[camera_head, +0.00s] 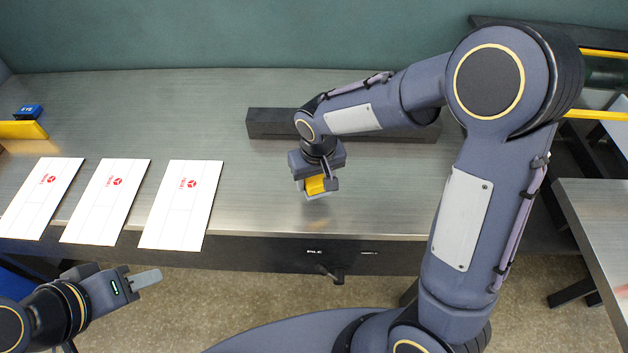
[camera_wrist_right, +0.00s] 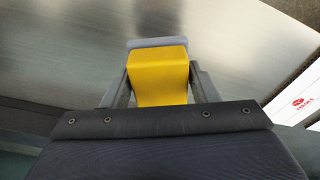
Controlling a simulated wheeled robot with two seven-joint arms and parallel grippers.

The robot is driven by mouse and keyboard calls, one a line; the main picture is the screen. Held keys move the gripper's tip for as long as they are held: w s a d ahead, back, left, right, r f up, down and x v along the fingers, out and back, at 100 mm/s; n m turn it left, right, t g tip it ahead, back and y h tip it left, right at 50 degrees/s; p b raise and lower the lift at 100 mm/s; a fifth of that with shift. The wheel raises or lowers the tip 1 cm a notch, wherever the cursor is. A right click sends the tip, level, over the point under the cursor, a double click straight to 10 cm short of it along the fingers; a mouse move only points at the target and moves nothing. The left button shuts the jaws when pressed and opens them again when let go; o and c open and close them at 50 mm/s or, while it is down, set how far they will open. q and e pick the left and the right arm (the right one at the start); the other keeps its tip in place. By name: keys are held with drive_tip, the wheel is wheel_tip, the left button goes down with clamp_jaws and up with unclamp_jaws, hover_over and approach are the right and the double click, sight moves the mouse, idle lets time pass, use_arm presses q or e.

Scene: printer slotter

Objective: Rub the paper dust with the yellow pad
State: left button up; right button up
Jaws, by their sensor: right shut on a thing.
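My right gripper (camera_head: 317,185) is shut on the yellow pad (camera_head: 315,185). It is over the metal table near its front edge. In the right wrist view the yellow pad (camera_wrist_right: 158,76) sits between the two fingers of the right gripper (camera_wrist_right: 160,85), with a grey layer along its far edge. I cannot tell whether the pad touches the table. No paper dust can be made out in either view. My left gripper (camera_head: 145,279) is in front of the table, below the papers, and appears empty; its finger gap cannot be made out.
Three white printed sheets (camera_head: 181,205) lie at the table's left front. A yellow block (camera_head: 22,130) and a blue box (camera_head: 28,112) are at the far left. A dark bar (camera_head: 270,124) lies behind my right gripper. The table's middle (camera_head: 240,200) is clear.

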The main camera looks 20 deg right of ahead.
drive_tip(key=shift+d+r+p, duration=0.1)
drive_tip(key=shift+r+p, duration=0.75)
drive_tip(key=shift+r, duration=0.65)
